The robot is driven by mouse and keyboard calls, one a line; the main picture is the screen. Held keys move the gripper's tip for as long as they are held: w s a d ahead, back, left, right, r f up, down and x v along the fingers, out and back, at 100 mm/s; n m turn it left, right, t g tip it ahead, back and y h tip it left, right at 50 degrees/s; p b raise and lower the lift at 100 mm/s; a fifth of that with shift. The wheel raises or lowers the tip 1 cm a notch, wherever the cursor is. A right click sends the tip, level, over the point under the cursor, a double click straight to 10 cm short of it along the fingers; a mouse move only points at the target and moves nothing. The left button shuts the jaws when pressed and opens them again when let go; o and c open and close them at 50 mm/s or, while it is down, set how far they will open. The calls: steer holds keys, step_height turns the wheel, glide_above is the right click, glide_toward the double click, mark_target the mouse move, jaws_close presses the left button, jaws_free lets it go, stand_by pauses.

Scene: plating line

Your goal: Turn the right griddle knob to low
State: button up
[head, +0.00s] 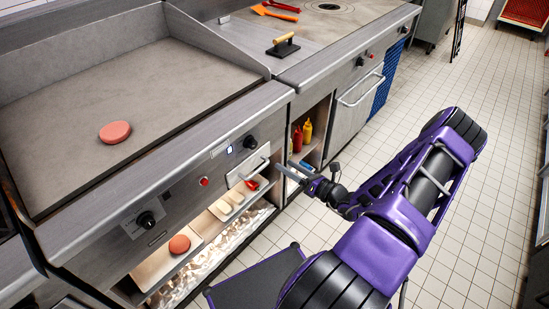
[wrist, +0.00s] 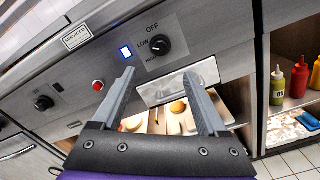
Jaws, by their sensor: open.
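The right griddle knob (head: 250,142) is black and round, on the steel griddle front; it also shows in the wrist view (wrist: 160,46). Its plate reads OFF above, LOW to the left and HIGH at lower left. I cannot tell clearly which mark the knob points at. My gripper (head: 288,169) is open and empty, in front of the panel and to the right of and below the knob in the head view. In the wrist view my gripper (wrist: 159,76) has its two fingers spread, with the knob just beyond and above the gap between the tips, apart from them.
A lit blue indicator (wrist: 125,51) and a red button (wrist: 98,86) sit left of the knob. The left knob (head: 146,220) is farther along. Bottles (head: 302,135) stand right. A patty (head: 115,132) lies on the griddle.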

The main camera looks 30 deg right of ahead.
steer(key=shift+v, duration=1.35)
